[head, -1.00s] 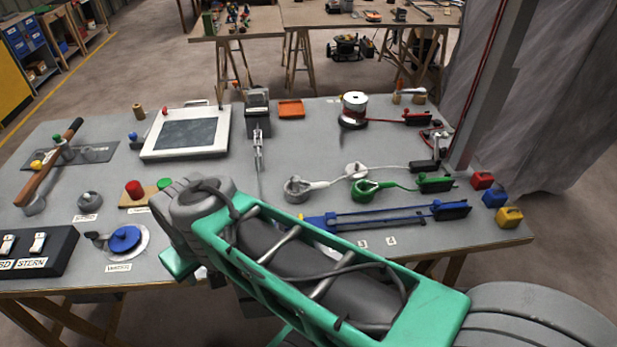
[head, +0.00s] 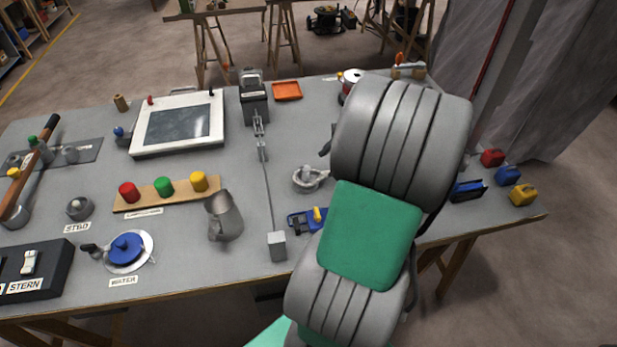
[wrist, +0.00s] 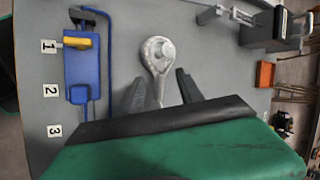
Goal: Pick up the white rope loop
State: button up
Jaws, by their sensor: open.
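The white rope loop (wrist: 151,52) lies around a grey post (wrist: 165,50) in the wrist view, with its tail running down between my fingers. In the head view the loop (head: 308,186) sits at the middle of the bench, just left of my arm; its tail is hidden behind the arm. My gripper (wrist: 158,86) is open and empty. Its two dark fingers lie on either side of the tail, just short of the loop. I cannot tell their height above the bench. The head view mostly hides the gripper behind my arm.
A blue rope and blue block (wrist: 82,70) with a yellow lever lie left of the loop in the wrist view. A chain and line run to a grey block (head: 277,246). A grey jug (head: 224,216) stands near the front. An orange tray (head: 287,91) is at the back.

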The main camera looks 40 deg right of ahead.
jog(key=s+d+m+t, duration=0.1)
jog(key=s+d+m, duration=0.2)
jog(key=d, duration=0.1)
jog(key=x, duration=0.8)
jog(key=shift+w+a+f, duration=0.1)
jog(key=shift+f, duration=0.15)
jog(key=shift+c, duration=0.2)
grip_shut()
